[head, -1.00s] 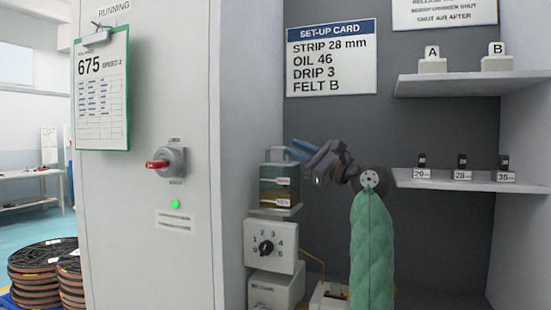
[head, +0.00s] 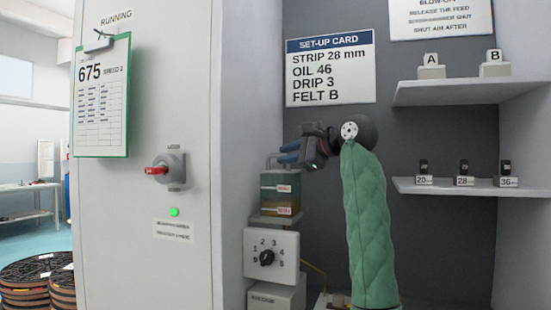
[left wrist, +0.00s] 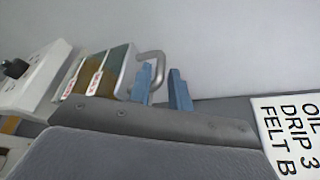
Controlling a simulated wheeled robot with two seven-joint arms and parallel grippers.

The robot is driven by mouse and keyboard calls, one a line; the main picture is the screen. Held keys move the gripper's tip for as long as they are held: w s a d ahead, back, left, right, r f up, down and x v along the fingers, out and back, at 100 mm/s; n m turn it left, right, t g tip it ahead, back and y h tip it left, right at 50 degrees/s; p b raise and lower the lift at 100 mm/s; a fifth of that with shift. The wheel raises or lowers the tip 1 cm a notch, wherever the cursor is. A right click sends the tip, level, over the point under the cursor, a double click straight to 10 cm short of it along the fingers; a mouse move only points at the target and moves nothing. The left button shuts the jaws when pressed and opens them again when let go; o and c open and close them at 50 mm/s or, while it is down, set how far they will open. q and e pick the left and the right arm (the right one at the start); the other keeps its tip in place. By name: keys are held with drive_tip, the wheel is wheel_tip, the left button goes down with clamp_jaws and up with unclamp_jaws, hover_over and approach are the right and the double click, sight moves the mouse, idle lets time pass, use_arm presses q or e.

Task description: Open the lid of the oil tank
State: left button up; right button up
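The oil tank (head: 280,193) is a small clear-sided box with dark oil and red-and-white labels, on a bracket beside the cabinet. Its lid looks closed, with a bent metal handle (left wrist: 155,66) on top. The tank (left wrist: 98,77) also shows in the left wrist view. My left gripper (head: 287,153) is beside the top of the tank, with blue fingers. In the left wrist view the fingers (left wrist: 162,88) stand apart, with the handle showing between their tips. I cannot tell whether they touch it. My right gripper is not in view.
A selector dial box (head: 271,256) sits below the tank. The cabinet (head: 150,245) with a red switch (head: 157,171) stands left. The set-up card (head: 330,72) is on the back wall. Shelves (head: 440,187) with small blocks are at right.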

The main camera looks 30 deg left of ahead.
use_arm(q)
drive_tip(key=shift+x, duration=2.1)
clamp_jaws()
